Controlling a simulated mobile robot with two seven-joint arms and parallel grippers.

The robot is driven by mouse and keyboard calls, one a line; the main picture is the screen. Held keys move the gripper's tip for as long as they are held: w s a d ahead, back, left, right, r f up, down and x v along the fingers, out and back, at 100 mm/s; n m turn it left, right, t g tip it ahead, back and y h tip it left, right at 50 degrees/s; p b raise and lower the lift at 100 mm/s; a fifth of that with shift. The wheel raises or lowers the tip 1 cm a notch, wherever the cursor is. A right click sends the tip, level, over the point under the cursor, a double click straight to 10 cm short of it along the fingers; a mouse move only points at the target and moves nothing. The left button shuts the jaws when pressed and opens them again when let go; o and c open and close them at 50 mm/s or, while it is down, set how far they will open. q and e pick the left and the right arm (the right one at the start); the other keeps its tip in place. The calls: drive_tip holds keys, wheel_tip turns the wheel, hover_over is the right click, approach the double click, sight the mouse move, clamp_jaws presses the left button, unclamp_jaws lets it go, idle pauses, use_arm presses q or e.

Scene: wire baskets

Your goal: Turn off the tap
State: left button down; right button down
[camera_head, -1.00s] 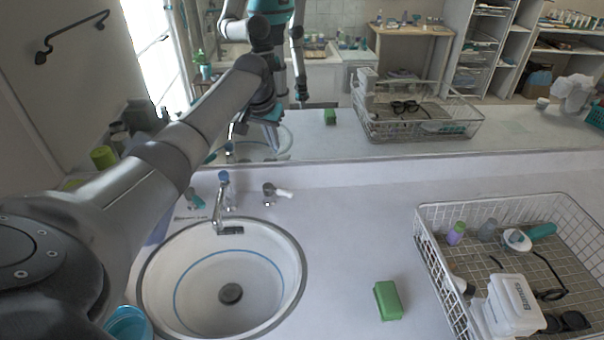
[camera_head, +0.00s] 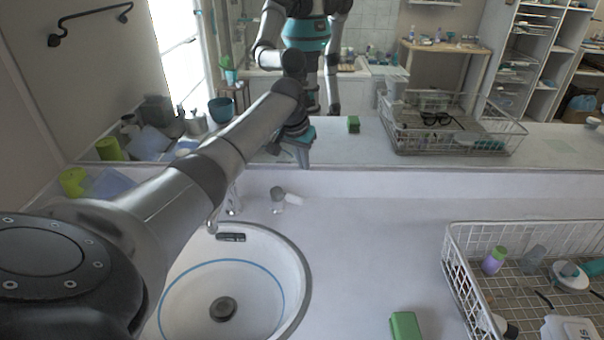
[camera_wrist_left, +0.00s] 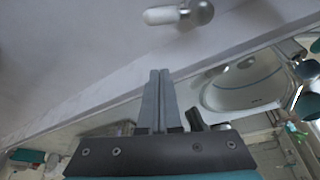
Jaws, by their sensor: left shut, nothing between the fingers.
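The tap's chrome spout (camera_head: 217,212) stands at the back of the white sink (camera_head: 298,300), partly hidden by my left arm. The handle also shows at the top of the left wrist view (camera_wrist_left: 178,14). My left gripper (camera_head: 306,160) is shut and empty, in front of the mirror, above and behind the handle in the picture. Its closed fingers point up toward the handle in the left wrist view (camera_wrist_left: 160,72), with a visible gap. No water stream is visible. My right gripper shows only as a mirror reflection.
A wire basket (camera_head: 455,270) with bottles and other items stands at the right. A green block (camera_head: 405,326) lies between it and the sink. The mirror (camera_head: 370,150) rises behind the counter. The counter right of the handle (camera_head: 370,230) is clear.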

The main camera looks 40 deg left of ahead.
sight(287, 197)
use_arm(q)
drive_tip(key=b+x, duration=0.4)
drive_tip(key=x, duration=0.5)
drive_tip(key=shift+f, duration=0.1)
drive_tip(key=shift+s+d+r, duration=0.1)
drive_tip(key=shift+s+r, duration=0.1)
drive_tip(key=shift+s, duration=0.05)
drive_tip(key=shift+s+r+p, duration=0.1)
drive_tip(key=shift+s+p, duration=0.4)
drive_tip(key=shift+p, duration=0.05)
drive_tip(key=shift+s+d+p, duration=0.2)
drive_tip(key=shift+s+p, duration=0.05)
drive_tip(key=shift+s, duration=0.35)
drive_tip(key=shift+s+d+p, duration=0.25)
drive_tip(key=shift+s, duration=0.35)
